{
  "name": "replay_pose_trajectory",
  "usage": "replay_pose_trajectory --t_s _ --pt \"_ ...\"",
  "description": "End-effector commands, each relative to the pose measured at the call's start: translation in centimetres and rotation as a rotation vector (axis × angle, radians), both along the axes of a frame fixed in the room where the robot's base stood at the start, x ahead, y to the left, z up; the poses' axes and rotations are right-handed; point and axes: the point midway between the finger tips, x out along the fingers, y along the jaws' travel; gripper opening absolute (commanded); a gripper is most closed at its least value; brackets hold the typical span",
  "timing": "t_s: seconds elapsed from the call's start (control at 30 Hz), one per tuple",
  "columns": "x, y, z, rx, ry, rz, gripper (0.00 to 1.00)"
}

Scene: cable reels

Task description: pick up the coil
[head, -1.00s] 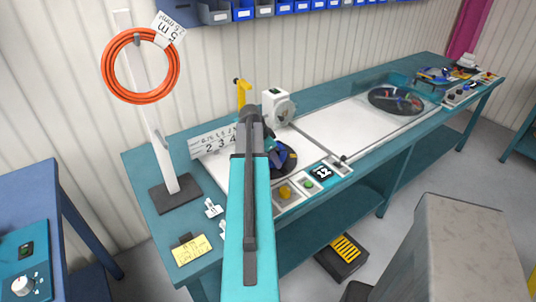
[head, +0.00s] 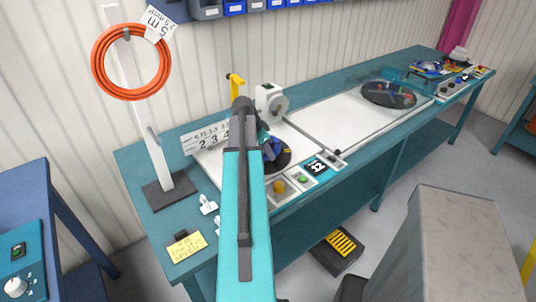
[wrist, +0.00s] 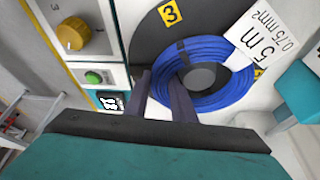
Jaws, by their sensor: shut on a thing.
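The blue coil (wrist: 215,55) lies on a black disc (wrist: 150,36) around a grey hub (wrist: 202,76) in the wrist view. It carries a white tag (wrist: 265,40) reading 5 m, 0.75 mm². My gripper (wrist: 161,78) is shut on the coil's left side, with one finger outside the ring and one inside it by the hub. In the head view the blue coil (head: 274,147) shows beside my arm, which hides part of it and the gripper. An orange-red coil (head: 98,66) with a 5 m tag hangs on a white stand at left.
The disc sits on a white-topped teal bench (head: 360,130). A control panel with a yellow knob (head: 279,187) and green button (head: 302,179) is at its front edge. A white gauge (head: 270,101) stands behind the disc. A grey block (head: 455,245) stands at right front.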

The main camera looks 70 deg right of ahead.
Motion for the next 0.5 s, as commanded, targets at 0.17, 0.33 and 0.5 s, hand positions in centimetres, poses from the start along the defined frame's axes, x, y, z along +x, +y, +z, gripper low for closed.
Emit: replay_pose_trajectory --t_s 0.17,0.33,0.5 --pt "0.0 -0.1 1.3 -0.004 -0.001 0.000 0.00" --pt "0.0 0.1 2.5 -0.004 -0.001 -0.001 0.00" --pt "-0.7 1.8 2.5 -0.002 0.000 -0.001 0.00"
